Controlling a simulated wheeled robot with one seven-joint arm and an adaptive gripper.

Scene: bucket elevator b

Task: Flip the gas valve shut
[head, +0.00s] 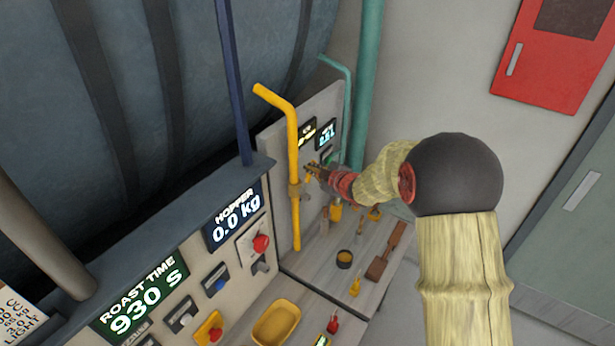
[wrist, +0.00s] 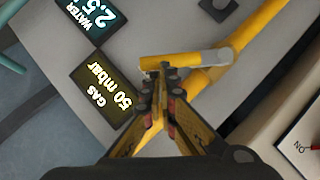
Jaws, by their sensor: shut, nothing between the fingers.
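The yellow gas pipe (head: 293,130) runs down the grey panel, with a valve body (head: 297,189) low on it. In the wrist view the pipe (wrist: 252,33) crosses diagonally. A yellow valve lever (wrist: 190,60) sits at an angle to the pipe. My gripper (head: 313,170) is at the panel beside the pipe. In the wrist view my gripper (wrist: 166,72) is shut and empty. Its fingertips are right at the lever's left part; I cannot tell if they touch. The gas display (wrist: 112,92) reads 50 mbar.
A water display (wrist: 92,17) is beside the gas display. A teal pipe (head: 364,80) stands behind my arm. A control console (head: 190,290) is at the left.

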